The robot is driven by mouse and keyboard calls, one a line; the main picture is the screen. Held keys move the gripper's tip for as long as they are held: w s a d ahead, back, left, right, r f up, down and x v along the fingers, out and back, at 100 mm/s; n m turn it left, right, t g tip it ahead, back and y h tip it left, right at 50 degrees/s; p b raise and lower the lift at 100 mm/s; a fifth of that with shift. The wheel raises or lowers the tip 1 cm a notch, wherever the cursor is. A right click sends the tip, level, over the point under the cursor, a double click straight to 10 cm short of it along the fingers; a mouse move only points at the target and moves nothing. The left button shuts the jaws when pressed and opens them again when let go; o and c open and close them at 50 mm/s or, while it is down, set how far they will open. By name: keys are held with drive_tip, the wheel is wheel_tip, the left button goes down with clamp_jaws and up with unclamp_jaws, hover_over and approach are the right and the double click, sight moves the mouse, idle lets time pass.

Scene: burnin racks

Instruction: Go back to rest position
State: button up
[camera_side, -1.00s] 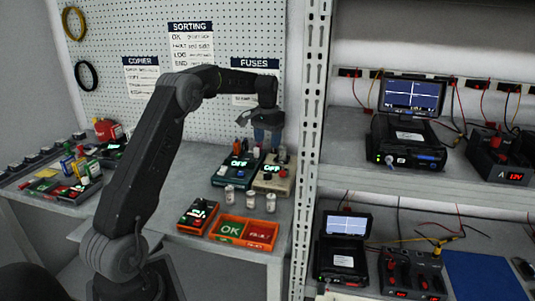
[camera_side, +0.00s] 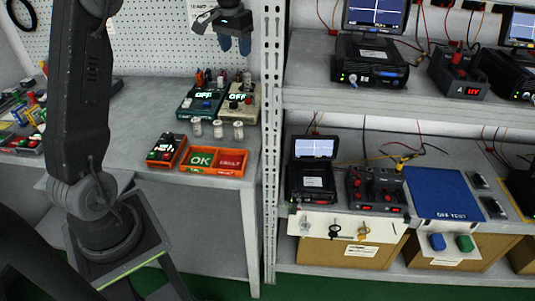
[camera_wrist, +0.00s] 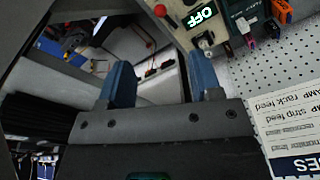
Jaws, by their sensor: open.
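My gripper (camera_side: 234,45) hangs near the top of the side view, above the bench at the pegboard. Its two blue fingers point down, stand apart and hold nothing. In the wrist view my gripper (camera_wrist: 160,88) shows both blue fingers spread with an empty gap between them. Below it in the side view stand two fuse testers, a dark teal one (camera_side: 191,107) and a cream one (camera_side: 246,114), both with displays reading OFF. The cream tester also shows in the wrist view (camera_wrist: 222,28).
Three small clear jars (camera_side: 217,130) stand before the testers. A metal rack post (camera_side: 271,140) rises right of the bench, beside shelves of instruments.

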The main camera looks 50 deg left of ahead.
drive_tip(key=s+d+r+m+t, duration=0.1)
drive_tip(key=s+d+r+t, duration=0.1)
drive_tip(key=s+d+r, duration=0.4)
drive_tip(key=s+d+r+m+t, duration=0.1)
drive_tip(key=s+d+r+t, duration=0.1)
drive_tip(key=s+d, duration=0.7)
drive_tip(key=s+d+f+m, duration=0.1)
drive_tip(key=s+d+f, duration=0.8)
drive_tip(key=s, duration=0.1)
drive_tip(key=shift+d+f+m+h, duration=0.2)
drive_tip(key=shift+f+m+h, duration=0.1)
drive_tip(key=shift+f, duration=0.1)
